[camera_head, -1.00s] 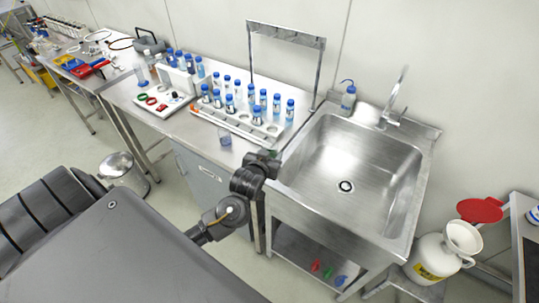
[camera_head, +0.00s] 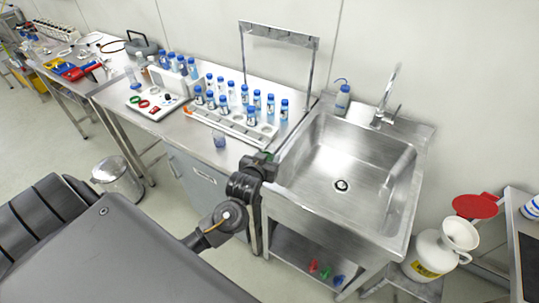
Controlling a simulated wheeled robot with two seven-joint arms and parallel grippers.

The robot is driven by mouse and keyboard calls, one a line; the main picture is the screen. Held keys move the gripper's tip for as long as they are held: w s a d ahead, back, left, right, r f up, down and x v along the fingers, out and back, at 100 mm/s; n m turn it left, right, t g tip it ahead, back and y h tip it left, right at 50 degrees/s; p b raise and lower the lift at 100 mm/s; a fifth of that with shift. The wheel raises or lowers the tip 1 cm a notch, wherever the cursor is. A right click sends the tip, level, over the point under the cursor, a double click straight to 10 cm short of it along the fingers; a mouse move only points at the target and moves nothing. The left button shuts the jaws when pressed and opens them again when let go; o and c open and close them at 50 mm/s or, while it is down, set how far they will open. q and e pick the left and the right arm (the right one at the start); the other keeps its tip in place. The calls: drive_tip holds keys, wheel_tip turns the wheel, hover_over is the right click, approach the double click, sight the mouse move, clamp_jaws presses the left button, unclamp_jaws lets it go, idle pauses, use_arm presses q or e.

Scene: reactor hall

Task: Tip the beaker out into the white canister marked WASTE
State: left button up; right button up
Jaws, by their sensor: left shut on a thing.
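My left gripper (camera_head: 264,158) is at the front corner between bench and sink, largely hidden by its own wrist. My right gripper is not in view.
The steel sink (camera_head: 320,150) and its tap (camera_head: 385,105) lie between my gripper and the canister. A rack of blue-capped bottles (camera_head: 240,128) stands on the bench. A red disc (camera_head: 476,205) is behind the funnel. A dark-topped table (camera_head: 530,240) is at the right edge.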

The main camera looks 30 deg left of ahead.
use_arm(q)
drive_tip(key=s+d+f+m+h+b, duration=0.2)
drive_tip(key=s+d+f+h+b, duration=0.1)
drive_tip(key=s+d+b, duration=0.4)
drive_tip(key=d+b, duration=0.3)
drive_tip(key=b, duration=0.2)
drive_tip(key=shift+s+d+m+t, duration=0.25)
drive_tip(key=shift+d+m+t, duration=0.05)
drive_tip(key=shift+d+m, duration=0.1)
